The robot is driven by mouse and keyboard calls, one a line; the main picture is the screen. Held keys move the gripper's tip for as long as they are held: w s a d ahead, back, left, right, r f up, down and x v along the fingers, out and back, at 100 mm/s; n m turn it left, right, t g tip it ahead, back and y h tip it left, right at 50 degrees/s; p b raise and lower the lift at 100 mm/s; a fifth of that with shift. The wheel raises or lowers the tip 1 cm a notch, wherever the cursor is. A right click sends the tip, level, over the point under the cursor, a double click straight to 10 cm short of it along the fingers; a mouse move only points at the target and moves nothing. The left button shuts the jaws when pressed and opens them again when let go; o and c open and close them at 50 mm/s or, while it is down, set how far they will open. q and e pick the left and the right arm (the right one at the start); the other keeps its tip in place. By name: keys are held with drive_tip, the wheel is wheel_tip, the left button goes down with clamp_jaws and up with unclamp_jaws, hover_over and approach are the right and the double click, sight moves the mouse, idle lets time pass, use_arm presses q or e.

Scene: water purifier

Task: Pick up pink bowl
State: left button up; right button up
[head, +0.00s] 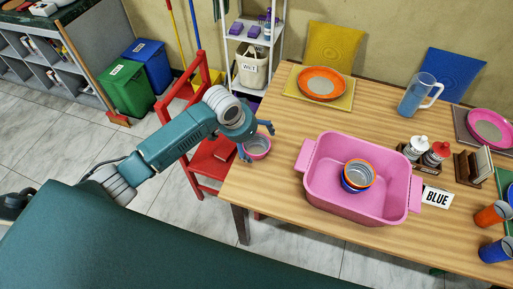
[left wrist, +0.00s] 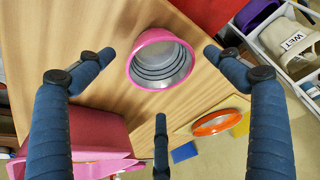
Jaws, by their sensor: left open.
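The pink bowl (head: 257,148) stands on the wooden table (head: 285,115) near its left edge. It has a pink outside and a grey inside with ridges. In the left wrist view the bowl (left wrist: 160,58) lies between my spread fingers. My left gripper (head: 258,141) is open and hovers at the bowl. I see no clear contact between the fingers and the bowl. The far side of the bowl is partly hidden by the gripper in the head view. My right gripper is not in view.
A pink tub (head: 325,190) with stacked orange and blue bowls (head: 358,175) stands to the right. An orange plate (head: 321,82) lies on a yellow mat behind. A red chair (head: 208,160) stands at the table's left. Bare tabletop lies between the bowl and the tub.

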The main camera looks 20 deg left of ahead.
sight(260, 148)
use_arm(q)
drive_tip(key=shift+p+x, duration=0.5)
drive_tip(key=shift+x, duration=2.15)
drive_tip(key=shift+a, duration=0.15)
drive_tip(key=c, duration=1.2)
drive_tip(key=shift+r, duration=0.1)
drive_tip(key=shift+c, duration=0.2)
